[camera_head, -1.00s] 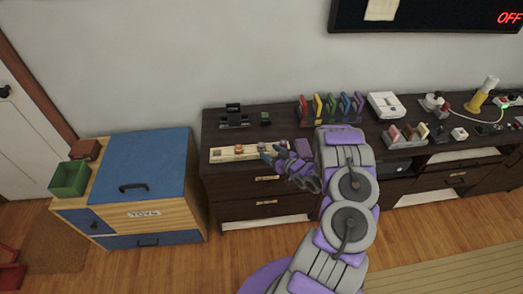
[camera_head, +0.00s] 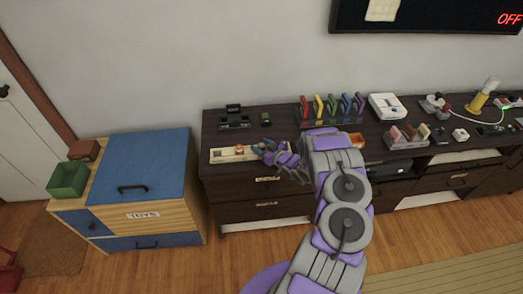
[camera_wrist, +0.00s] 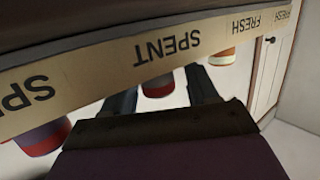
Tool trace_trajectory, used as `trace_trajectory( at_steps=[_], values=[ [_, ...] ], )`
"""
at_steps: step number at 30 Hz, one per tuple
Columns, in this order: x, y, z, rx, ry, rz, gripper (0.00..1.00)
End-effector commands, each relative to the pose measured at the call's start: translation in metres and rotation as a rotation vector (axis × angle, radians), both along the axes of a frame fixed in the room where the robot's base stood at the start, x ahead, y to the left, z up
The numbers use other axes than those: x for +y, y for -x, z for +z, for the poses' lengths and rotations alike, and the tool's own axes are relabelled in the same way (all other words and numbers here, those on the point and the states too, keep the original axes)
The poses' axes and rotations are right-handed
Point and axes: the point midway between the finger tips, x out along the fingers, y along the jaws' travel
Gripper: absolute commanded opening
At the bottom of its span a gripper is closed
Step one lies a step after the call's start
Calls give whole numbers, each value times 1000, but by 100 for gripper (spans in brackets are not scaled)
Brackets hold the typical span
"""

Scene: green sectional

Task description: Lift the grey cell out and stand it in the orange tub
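My gripper (camera_head: 262,151) is at the right part of a long cream tray (camera_head: 222,155) on the dark cabinet. In the wrist view my gripper (camera_wrist: 160,92) has its two dark fingers apart, with a red and purple cell (camera_wrist: 157,89) showing between and beyond them. That view is tilted; the tray's cream front (camera_wrist: 95,70) reads SPENT and FRESH upside down. Another red and purple cell (camera_wrist: 38,138) is at left, and an orange and white cell (camera_wrist: 222,57) at right. No grey cell can be made out. An orange container (camera_head: 358,140), probably the tub, is partly hidden behind my arm.
Behind the tray are a black slotted unit (camera_head: 235,121) and a small green block (camera_head: 265,118). A rack of coloured upright pieces (camera_head: 330,108) and a white console (camera_head: 386,105) stand to the right. A blue-topped toy chest (camera_head: 145,165) is at left.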

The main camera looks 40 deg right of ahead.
Motion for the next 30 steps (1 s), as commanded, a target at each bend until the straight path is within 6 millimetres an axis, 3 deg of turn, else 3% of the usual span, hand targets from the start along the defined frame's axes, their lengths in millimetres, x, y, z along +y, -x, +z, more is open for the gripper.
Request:
trace_trajectory(
  at_steps=[2,16,25,30],
  values=[
    [-1,0,0,0,-1,0,50],
    [0,0,0,0,0,-1,5],
    [0,0,2,-1,0,-1,4],
    [-1,0,12,0,2,-1,4]
  ],
)
